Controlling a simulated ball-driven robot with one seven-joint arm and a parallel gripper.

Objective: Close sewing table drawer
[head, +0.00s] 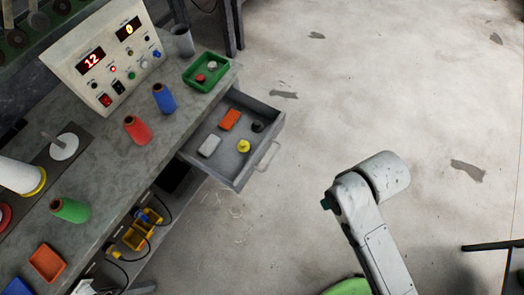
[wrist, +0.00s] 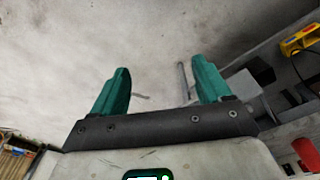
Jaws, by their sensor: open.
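The sewing table drawer (head: 215,148) is pulled out from the right side of the grey table (head: 95,150) in the head view. Its bar handle (head: 267,157) is on the front panel, facing right. Inside lie an orange block (head: 229,119), a pale grey block (head: 209,146), a yellow bobbin (head: 243,146) and a black bobbin (head: 257,126). My gripper (wrist: 160,66) shows two teal fingers, spread apart with nothing between them. In the head view my arm is right of the drawer, apart from it; the fingers are not clear there.
On the table stand a control panel (head: 105,58), a red spool (head: 137,130), a blue spool (head: 164,98), a green spool (head: 70,210) and a green tray (head: 189,77). A yellow bin (head: 138,232) sits below.

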